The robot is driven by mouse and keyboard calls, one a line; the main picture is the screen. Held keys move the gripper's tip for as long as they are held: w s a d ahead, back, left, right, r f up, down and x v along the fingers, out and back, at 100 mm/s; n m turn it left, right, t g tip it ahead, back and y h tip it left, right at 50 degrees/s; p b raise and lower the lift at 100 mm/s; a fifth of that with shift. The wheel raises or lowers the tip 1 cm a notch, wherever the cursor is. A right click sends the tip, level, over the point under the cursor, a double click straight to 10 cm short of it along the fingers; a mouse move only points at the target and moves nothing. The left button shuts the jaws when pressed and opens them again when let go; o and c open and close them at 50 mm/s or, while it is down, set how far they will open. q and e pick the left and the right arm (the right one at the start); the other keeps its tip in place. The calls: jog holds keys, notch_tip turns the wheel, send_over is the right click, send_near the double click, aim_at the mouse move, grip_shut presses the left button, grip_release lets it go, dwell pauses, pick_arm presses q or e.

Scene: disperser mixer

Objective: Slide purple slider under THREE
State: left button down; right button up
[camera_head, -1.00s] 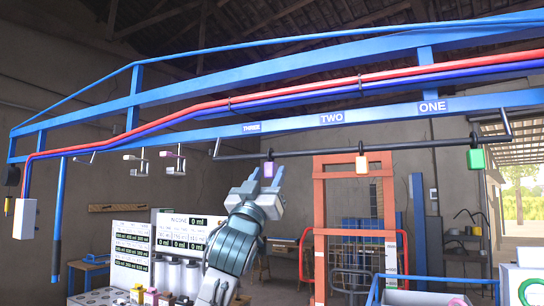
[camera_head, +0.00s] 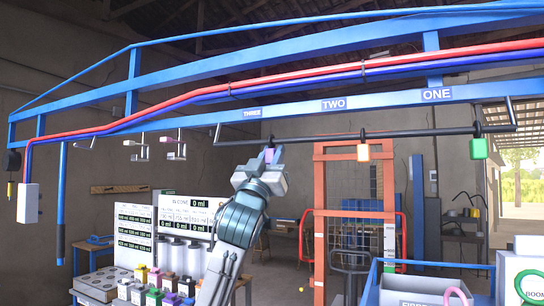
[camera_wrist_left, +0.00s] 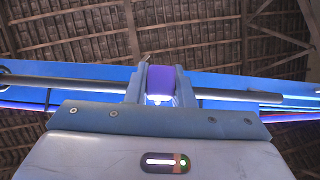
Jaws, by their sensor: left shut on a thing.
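The purple slider (camera_head: 268,154) hangs on the dark horizontal rail (camera_head: 315,138), a little right of the THREE label (camera_head: 252,113) on the blue beam. My left gripper (camera_head: 267,158) reaches up from below and is shut on the slider. In the left wrist view the purple slider (camera_wrist_left: 160,85) sits between the gripper's fingers (camera_wrist_left: 158,88), with the rail (camera_wrist_left: 75,84) running to both sides. The TWO label (camera_head: 333,104) and ONE label (camera_head: 437,94) are further right. My right gripper is not in view.
A green slider (camera_head: 478,148) hangs near the rail's right end. A counter with several coloured containers (camera_head: 155,285) stands low at left. The rail left of the purple slider is clear.

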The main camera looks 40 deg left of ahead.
pick_arm(q)
jog(key=shift+s+a+f+b, duration=0.1)
jog(key=shift+a+f+b, duration=0.05)
jog(key=shift+a+b, duration=0.15)
jog(key=a+b, duration=0.1)
jog(key=s+a+b, duration=0.1)
jog(key=a, duration=0.1)
jog(key=a+b, duration=0.1)
jog(key=a, duration=0.1)
jog(key=shift+s+r, duration=0.2)
jog(key=shift+s, duration=0.2)
jog(key=c, duration=1.2)
grip_release()
jog(key=shift+c, duration=0.2)
